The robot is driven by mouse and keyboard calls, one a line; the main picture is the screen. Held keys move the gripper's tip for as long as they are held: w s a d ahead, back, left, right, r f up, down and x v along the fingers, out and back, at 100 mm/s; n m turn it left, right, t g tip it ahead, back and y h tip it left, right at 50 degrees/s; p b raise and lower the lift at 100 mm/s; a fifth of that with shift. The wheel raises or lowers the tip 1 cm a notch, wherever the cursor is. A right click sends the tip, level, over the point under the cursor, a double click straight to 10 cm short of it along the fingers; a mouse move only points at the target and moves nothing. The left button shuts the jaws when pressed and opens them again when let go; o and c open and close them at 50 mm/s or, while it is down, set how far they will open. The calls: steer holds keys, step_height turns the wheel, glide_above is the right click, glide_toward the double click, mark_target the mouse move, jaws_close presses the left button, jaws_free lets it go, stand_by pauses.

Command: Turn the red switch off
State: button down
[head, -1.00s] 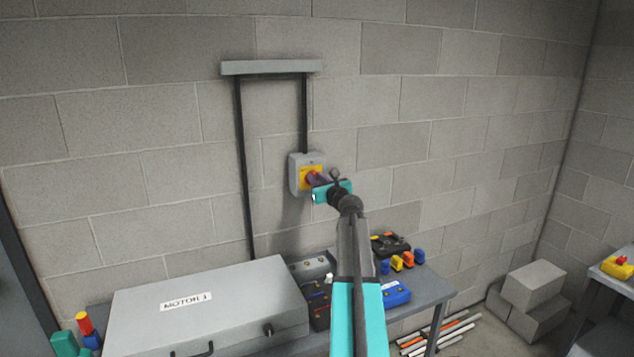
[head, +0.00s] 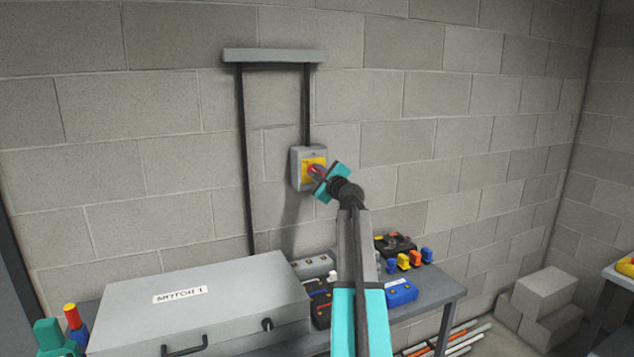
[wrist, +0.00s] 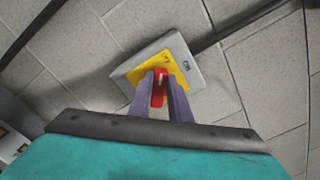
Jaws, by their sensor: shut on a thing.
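The red switch (head: 313,170) is a red handle on a yellow plate, on a grey box (head: 298,180) fixed to the block wall. In the wrist view the red handle (wrist: 159,87) stands between the two purple-grey fingers of my gripper (wrist: 159,92). My gripper is shut on the handle, and the box looks tilted in that view. In the head view my gripper (head: 321,177) reaches the switch from the right and hides part of it.
A bench below holds a large grey case (head: 205,305), a blue box (head: 400,292) and several small coloured parts. Dark conduits run from the switch box and beside it up to a grey trunking (head: 275,56). Concrete blocks (head: 543,305) lie on the floor at right.

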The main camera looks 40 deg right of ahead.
steer(key=n+b, duration=0.2)
steer(key=b, duration=0.1)
steer(key=n+b, duration=0.3)
steer(key=f+n+b, duration=0.1)
steer(key=n+b, duration=0.2)
steer(key=shift+w+a+f, duration=0.1)
steer(key=shift+w+a, duration=0.05)
steer(key=shift+a, duration=0.1)
stand_by(0.3)
steer(key=c, duration=1.6)
jaws_free()
steer(key=shift+c, duration=0.2)
steer(key=b+v, duration=0.1)
steer(key=v, duration=1.3)
steer(key=shift+b, duration=0.4)
steer(key=shift+w, duration=0.1)
